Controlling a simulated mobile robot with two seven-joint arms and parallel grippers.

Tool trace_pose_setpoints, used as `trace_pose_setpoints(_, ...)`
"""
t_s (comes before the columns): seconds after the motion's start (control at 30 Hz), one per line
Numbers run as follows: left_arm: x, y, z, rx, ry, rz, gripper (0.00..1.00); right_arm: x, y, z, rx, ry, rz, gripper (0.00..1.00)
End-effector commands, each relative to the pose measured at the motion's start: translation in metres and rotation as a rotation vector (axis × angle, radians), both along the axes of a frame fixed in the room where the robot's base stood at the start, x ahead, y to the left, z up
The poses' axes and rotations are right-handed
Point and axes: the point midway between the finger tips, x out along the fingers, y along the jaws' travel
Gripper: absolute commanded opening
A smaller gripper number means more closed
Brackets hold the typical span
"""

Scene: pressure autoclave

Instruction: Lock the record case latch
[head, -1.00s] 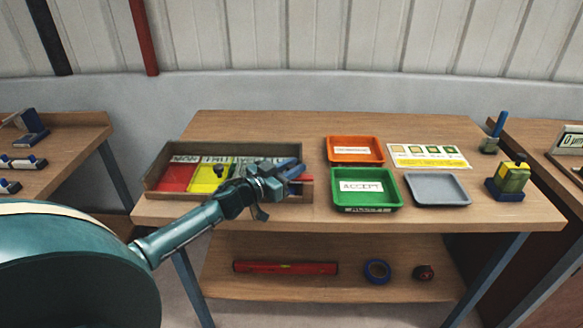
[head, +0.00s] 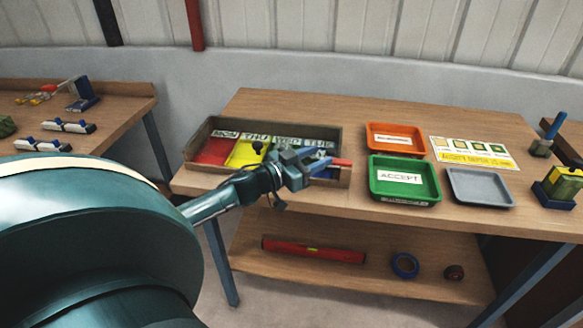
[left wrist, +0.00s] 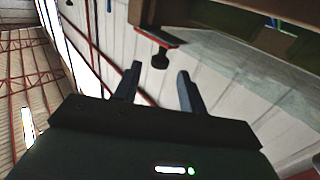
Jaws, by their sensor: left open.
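I cannot make out a record case latch for certain. A brown open-topped case (head: 198,140) on the bench holds red, yellow and other cards with day labels. A small black knob (head: 257,147) stands over the yellow card. My left gripper (head: 322,162) is open at the case's right part and hides some of its contents. A small red piece (head: 342,162) shows by its fingertips. In the left wrist view the open fingers (left wrist: 157,85) have nothing between them. A dark knob (left wrist: 160,60) under a red-edged piece shows beyond them. My right gripper is not in view.
An orange tray (head: 396,128), a green ACCEPT tray (head: 405,199) and a grey tray (head: 480,186) sit right of the case. A lower shelf (head: 350,280) holds a red level and tape. Another bench (head: 120,95) stands left.

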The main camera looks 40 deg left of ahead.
Motion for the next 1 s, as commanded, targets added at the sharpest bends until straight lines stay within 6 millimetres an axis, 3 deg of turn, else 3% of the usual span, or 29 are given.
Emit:
trace_pose_setpoints(0.2, -0.040, 0.010, -0.002, 0.001, 0.004, 0.000, 0.41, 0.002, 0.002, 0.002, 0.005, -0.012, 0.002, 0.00)
trace_pose_setpoints(0.4, -0.066, 0.017, -0.001, 0.000, 0.002, 0.000, 0.41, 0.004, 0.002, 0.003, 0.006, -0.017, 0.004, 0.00)
trace_pose_setpoints(0.6, -0.078, 0.020, 0.000, 0.001, -0.001, 0.000, 0.41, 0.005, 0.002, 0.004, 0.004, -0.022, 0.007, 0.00)
trace_pose_setpoints(1.0, -0.080, 0.020, 0.001, 0.000, -0.002, 0.000, 0.41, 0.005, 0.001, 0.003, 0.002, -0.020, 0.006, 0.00)
